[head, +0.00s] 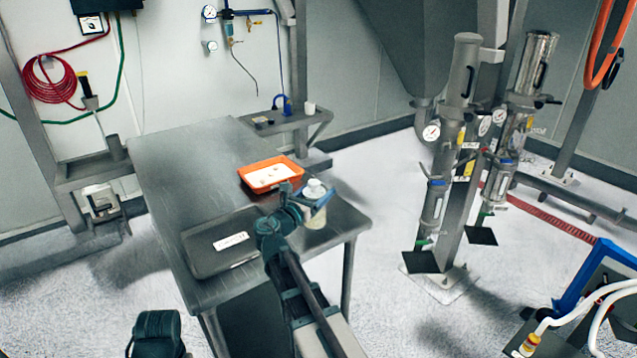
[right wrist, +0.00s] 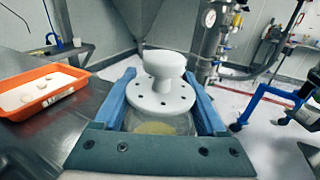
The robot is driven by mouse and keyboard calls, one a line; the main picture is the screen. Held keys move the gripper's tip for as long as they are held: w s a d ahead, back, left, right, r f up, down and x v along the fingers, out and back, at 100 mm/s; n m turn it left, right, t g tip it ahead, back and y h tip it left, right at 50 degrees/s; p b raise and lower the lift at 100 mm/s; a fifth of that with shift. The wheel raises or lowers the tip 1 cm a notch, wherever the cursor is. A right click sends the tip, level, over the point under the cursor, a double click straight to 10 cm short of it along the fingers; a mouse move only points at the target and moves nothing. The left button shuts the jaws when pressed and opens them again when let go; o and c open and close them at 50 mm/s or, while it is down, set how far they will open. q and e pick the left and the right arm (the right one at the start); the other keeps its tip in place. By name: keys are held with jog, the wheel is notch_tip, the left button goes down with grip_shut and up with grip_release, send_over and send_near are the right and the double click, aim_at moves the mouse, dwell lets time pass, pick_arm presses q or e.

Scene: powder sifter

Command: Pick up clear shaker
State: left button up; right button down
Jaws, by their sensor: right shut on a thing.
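The clear shaker (head: 315,215) is a see-through jar with a white knobbed lid and some yellowish contents. It is at the right front part of the steel table (head: 190,150). My right gripper (head: 312,200) is shut on it, with one blue finger on each side of the jar. In the right wrist view the shaker (right wrist: 161,95) sits upright between the fingers of the right gripper (right wrist: 160,105). The fingers hide part of its sides, and I cannot tell whether its base touches the table. My left gripper is not clearly seen.
An orange tray (head: 271,187) with a white inside holding small pieces lies just behind the shaker. A dark flat tray (head: 205,262) with a white label lies to the left. The table's right edge is close to the shaker. The table's left rear is clear.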

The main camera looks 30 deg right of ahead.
pick_arm(q)
jog(key=shift+r+p, duration=0.4)
jog(key=shift+r, duration=0.1)
pick_arm(e)
jog(key=s+a+r, duration=0.1)
jog(key=s+a, duration=0.4)
jog(key=s, duration=0.4)
jog(key=shift+a, duration=0.15)
dwell(0.5)
